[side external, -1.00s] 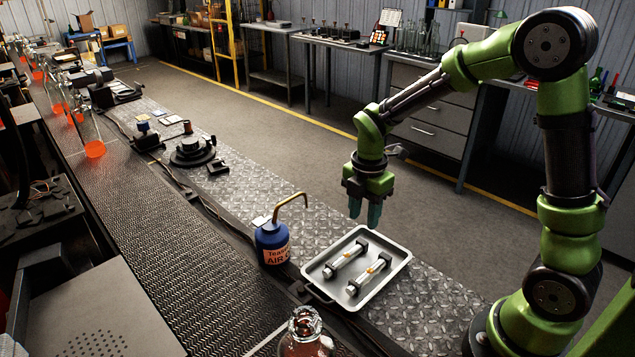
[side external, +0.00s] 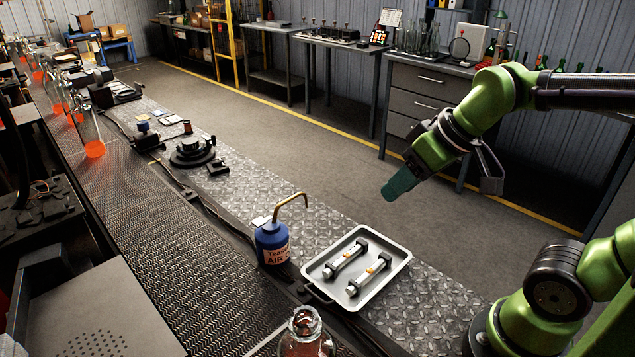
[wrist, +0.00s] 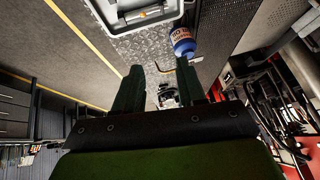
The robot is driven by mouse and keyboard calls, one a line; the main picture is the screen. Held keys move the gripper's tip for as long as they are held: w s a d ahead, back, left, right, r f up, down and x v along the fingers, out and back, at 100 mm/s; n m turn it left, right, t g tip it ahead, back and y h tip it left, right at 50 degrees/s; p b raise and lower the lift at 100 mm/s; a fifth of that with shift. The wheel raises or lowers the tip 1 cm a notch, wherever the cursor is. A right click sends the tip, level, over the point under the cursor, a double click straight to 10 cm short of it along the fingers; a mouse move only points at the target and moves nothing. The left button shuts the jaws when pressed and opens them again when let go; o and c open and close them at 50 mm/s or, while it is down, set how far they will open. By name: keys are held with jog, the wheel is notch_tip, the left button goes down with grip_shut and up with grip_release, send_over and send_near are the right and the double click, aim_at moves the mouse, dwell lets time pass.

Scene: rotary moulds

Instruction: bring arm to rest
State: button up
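My green gripper (side external: 395,191) is raised in the air to the right of the metal-plated bench, above the floor in the side view. It is tilted, with its dark green fingers pointing down and to the left. In the wrist view my gripper (wrist: 160,75) has its two fingers apart with nothing between them. The fingers overlap in the side view. A grey tray (side external: 399,262) lies on the bench, holding two silver cylindrical moulds (side external: 346,259) (side external: 368,276) with dark end blocks. The tray's edge also shows at the top of the wrist view (wrist: 150,27).
A blue can (side external: 272,243) with a curved brass spout stands left of the tray. A dark round rotary base (side external: 192,151) sits farther along the bench. A glass bottle (side external: 305,337) stands in the foreground. A drawer cabinet (side external: 425,98) stands behind my gripper. The floor between is clear.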

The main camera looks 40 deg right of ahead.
jog(key=m, duration=0.1)
jog(key=s+m, duration=0.1)
jog(key=s+m+t, duration=0.1)
jog(key=shift+s+a+r+m, duration=0.1)
jog(key=shift+a+r+m, duration=0.15)
jog(key=shift+a+m, duration=0.15)
dwell(1.0)
